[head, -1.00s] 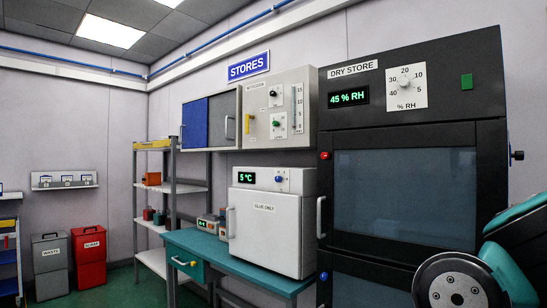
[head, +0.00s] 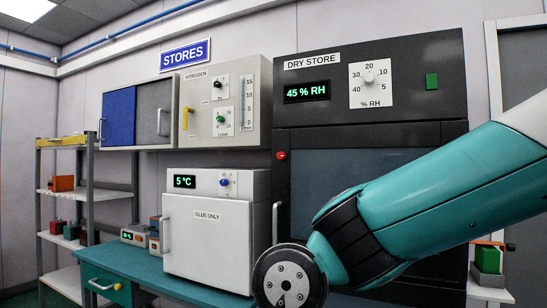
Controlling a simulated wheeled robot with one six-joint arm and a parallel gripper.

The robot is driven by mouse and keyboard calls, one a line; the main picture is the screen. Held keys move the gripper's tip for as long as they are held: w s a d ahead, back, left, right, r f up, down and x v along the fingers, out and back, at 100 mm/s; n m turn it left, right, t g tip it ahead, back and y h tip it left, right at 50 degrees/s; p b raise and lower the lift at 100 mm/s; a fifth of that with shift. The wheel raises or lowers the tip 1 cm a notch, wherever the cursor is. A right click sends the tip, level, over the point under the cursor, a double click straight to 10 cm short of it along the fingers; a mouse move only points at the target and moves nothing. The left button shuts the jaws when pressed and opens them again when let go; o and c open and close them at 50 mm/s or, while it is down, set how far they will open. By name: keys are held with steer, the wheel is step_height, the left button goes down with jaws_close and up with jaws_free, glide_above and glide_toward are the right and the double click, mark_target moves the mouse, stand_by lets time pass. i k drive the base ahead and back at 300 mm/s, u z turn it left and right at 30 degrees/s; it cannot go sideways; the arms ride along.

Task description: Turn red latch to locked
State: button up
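The dry store (head: 372,130) is a tall black cabinet with a dark window. A small round red latch (head: 281,155) sits on the left edge of its upper door frame. It is too small to tell which way it is turned. A white door handle (head: 276,222) stands below it. My teal arm crosses the lower right and covers much of the window. My gripper is not in view. The lower blue knob seen earlier on the cabinet is not visible now.
A teal bench (head: 135,265) bears a white glue fridge (head: 208,240), with a nitrogen cabinet (head: 236,105) above it. Grey shelving (head: 88,190) stands at left. Another shelf (head: 490,292) with a green box (head: 488,260) is at right, partly behind my arm.

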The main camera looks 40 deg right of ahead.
mark_target(281, 155)
steer(key=z, duration=0.6)
steer(key=i, duration=0.8)
steer(key=z, duration=0.8)
